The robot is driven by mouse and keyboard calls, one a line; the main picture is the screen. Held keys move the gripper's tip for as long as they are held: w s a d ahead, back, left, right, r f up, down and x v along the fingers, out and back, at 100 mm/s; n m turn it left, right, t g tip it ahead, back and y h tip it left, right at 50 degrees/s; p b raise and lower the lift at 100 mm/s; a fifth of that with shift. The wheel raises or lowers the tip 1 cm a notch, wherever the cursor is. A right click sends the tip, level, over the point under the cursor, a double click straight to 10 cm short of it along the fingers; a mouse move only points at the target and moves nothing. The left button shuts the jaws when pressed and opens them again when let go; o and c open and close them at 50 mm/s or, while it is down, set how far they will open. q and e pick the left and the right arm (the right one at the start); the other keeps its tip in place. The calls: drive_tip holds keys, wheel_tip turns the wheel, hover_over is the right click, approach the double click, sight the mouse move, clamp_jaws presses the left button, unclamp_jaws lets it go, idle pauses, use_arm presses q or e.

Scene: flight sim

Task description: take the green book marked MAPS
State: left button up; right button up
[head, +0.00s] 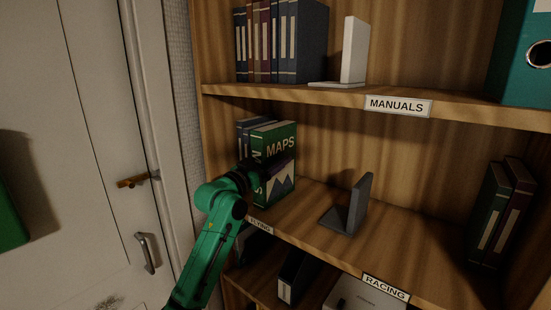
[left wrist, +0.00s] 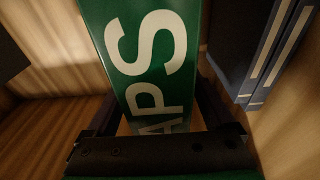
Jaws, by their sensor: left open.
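In the left wrist view the two dark fingers (left wrist: 158,112) are open, one on each side of the spine. Whether they touch the book cannot be told. My right gripper is not in view.
Blue books (head: 243,128) stand just left of the green book. A dark bookend (head: 357,204) stands apart to its right, with bare shelf (head: 310,200) between. The upper shelf (head: 300,91) runs above. Two dark books (head: 500,215) stand far right.

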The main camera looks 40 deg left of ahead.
use_arm(q)
drive_tip(key=shift+s, duration=0.1)
drive_tip(key=shift+c, duration=0.3)
clamp_jaws()
